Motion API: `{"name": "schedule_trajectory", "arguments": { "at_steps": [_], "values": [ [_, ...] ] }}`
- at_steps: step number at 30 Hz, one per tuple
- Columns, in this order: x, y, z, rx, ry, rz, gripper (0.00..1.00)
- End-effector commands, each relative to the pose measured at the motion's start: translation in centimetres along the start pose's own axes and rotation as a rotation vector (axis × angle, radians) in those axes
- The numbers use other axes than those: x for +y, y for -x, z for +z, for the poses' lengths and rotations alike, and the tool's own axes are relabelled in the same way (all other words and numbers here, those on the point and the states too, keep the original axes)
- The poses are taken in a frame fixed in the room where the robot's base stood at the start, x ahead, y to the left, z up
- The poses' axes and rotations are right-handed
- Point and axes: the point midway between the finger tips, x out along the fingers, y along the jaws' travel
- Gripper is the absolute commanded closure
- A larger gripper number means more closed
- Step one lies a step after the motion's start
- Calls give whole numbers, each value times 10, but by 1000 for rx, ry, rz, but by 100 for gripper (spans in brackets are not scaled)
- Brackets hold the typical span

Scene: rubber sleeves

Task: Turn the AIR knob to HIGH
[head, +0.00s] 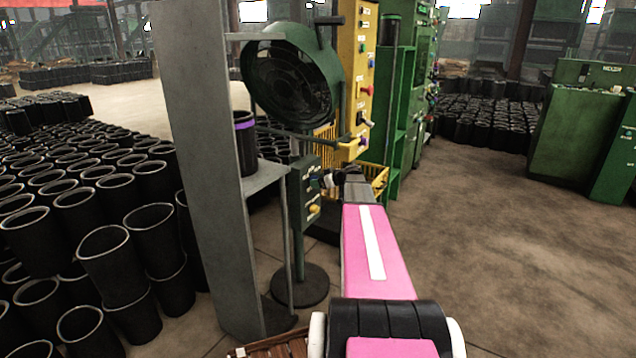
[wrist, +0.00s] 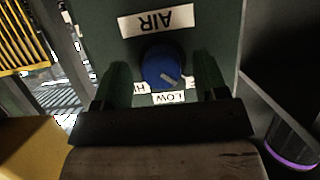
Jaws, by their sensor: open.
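The AIR knob (wrist: 163,68) is blue and round on a dark green panel. In the wrist view it sits below the upside-down AIR label (wrist: 157,20). Its white pointer line slants to the lower right, between the LOW label (wrist: 168,97) and a mostly hidden label at the right. A label starting with HI (wrist: 141,88) shows in part at the lower left. My gripper (wrist: 163,66) is open, with one finger on each side of the knob; I cannot tell whether they touch it. In the head view, my gripper is at the green control box (head: 304,208).
A grey stand (head: 205,150) with a dark, purple-banded sleeve (head: 246,145) is at the left. A green fan (head: 290,75) is above, and a yellow panel (head: 357,75) behind. Open floor (head: 500,240) lies at the right.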

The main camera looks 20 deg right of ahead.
Motion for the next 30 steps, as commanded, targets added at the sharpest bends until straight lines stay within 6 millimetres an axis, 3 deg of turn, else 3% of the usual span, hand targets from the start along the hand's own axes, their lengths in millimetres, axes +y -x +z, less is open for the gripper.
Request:
{"name": "schedule_trajectory", "arguments": {
  "at_steps": [12, 16, 17, 30],
  "values": [
    [0, -7, 0, 0, 0, 0, 34],
    [0, -7, 0, 0, -1, 0, 76],
    [0, -7, 0, 0, 0, 0, 81],
    [1, -8, 0, 0, -68, -29, 81]
  ]
}}
